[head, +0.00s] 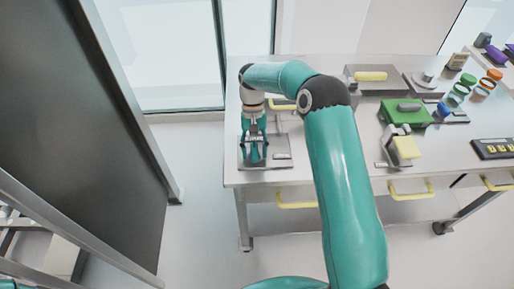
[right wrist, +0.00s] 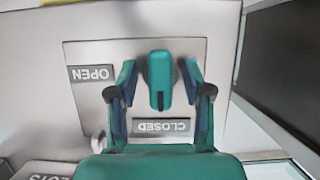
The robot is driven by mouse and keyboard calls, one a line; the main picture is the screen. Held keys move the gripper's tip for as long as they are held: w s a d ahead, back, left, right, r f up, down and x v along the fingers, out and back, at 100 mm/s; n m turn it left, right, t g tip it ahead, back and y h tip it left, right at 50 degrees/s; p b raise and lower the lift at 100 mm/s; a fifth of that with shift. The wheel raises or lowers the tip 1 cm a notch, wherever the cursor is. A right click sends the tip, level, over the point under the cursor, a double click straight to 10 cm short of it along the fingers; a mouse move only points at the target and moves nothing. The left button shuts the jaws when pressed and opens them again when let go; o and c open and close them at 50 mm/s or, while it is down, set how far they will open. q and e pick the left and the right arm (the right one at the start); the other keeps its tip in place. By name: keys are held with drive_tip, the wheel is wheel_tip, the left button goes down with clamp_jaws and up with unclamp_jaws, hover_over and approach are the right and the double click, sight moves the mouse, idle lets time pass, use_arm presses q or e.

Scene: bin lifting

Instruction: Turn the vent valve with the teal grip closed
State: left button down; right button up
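The vent valve has a teal grip (right wrist: 159,80) on a grey plate (right wrist: 85,110), seen from above in the right wrist view. An OPEN label (right wrist: 91,73) is at the plate's left and a CLOSED label (right wrist: 161,126) is below the grip. The grip points down the picture towards CLOSED. My right gripper (right wrist: 157,70) is open, with one finger on each side of the grip; the right finger is closer to it. Contact cannot be told. In the head view my right gripper (head: 254,139) reaches down over the plate (head: 279,163), hiding most of the valve. My left gripper is not in view.
The plate sits at the left end of a metal bench (head: 344,153). To the right are a yellow-handled device (head: 403,147), a green box (head: 405,113) and several jars. A dark panel (head: 85,120) stands left of the bench, across a strip of clear floor.

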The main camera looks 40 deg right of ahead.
drive_tip(key=shift+w+r, duration=0.1)
drive_tip(key=v, duration=1.1)
drive_tip(key=shift+r, duration=0.3)
drive_tip(key=shift+d, duration=0.15)
